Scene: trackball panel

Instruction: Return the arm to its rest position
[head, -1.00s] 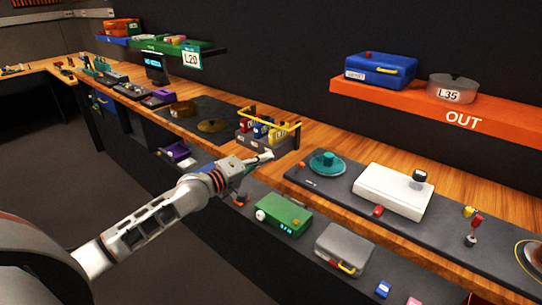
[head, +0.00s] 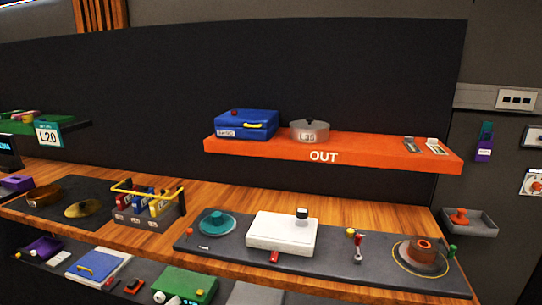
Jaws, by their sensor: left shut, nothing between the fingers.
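Neither of my grippers shows in the head view now, and no part of my arms can be made out. The dark panel (head: 345,262) lies on the wooden bench. On it are a teal disc with a raised knob (head: 216,222), a white box with a dark-topped knob (head: 283,234), a small red-topped lever (head: 358,248) and a brown and orange round control (head: 423,253) inside a yellow ring.
An orange shelf marked OUT (head: 370,153) holds a blue case (head: 246,125) and a grey lidded pot (head: 310,131). A caddy with a yellow handle (head: 148,207) stands left of the panel. A green box (head: 185,285) sits on the lower shelf. A grey wall tray (head: 470,222) is at right.

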